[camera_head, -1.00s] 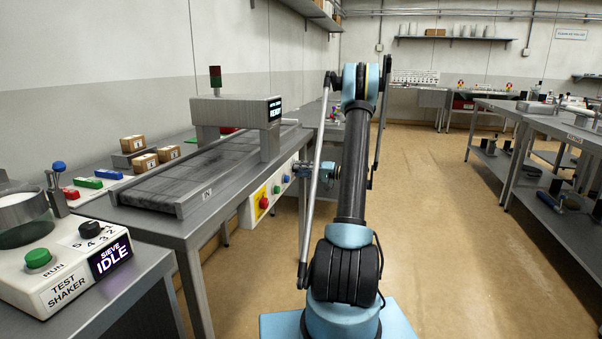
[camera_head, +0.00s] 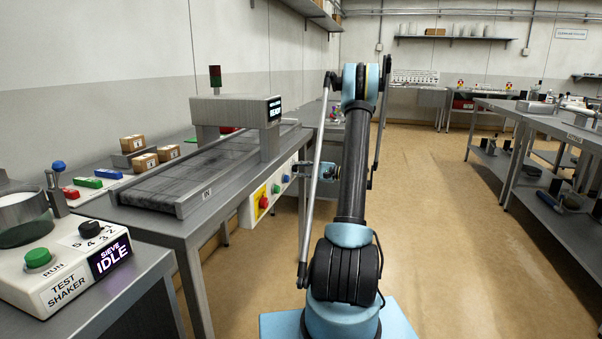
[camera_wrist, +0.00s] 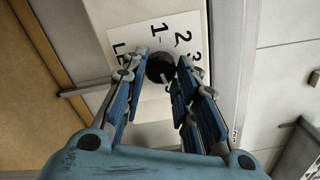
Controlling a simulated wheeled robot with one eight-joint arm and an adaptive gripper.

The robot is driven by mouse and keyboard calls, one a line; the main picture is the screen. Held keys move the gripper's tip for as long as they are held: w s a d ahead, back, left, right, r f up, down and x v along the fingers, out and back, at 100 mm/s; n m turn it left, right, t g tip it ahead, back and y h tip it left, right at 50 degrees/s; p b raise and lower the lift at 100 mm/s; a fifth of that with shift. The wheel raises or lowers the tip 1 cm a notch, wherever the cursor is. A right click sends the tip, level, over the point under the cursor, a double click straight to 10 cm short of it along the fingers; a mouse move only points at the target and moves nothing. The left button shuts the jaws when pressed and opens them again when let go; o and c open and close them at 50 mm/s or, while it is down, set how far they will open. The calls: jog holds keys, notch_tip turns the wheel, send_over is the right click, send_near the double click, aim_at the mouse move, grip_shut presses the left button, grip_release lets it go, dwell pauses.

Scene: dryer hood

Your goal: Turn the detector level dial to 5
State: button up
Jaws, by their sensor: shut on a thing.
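The black detector level dial (camera_wrist: 160,68) sits on a white label plate (camera_wrist: 152,108) in the wrist view. The numbers 1, 2 and 3 and part of a word starting "LE" are readable around it; the 5 cannot be made out. My gripper (camera_wrist: 161,72) is shut on the dial, one finger on either side. In the head view my gripper (camera_head: 301,170) reaches the front panel of the conveyor machine (camera_head: 222,158) from the right. There the dial is hidden or too small to tell. The dial's pointer setting is not clear.
The conveyor's front panel carries a red button on yellow (camera_head: 263,202), a green button (camera_head: 276,188) and a blue button (camera_head: 286,178), left of my gripper. A test shaker (camera_head: 60,270) stands at the near left. The floor (camera_head: 440,230) to the right is clear.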

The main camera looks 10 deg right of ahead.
jog(key=shift+f+m, duration=0.1)
jog(key=shift+m, duration=0.3)
jog(key=o, duration=1.1)
jog(key=shift+c, duration=0.2)
jog(key=v, duration=1.2)
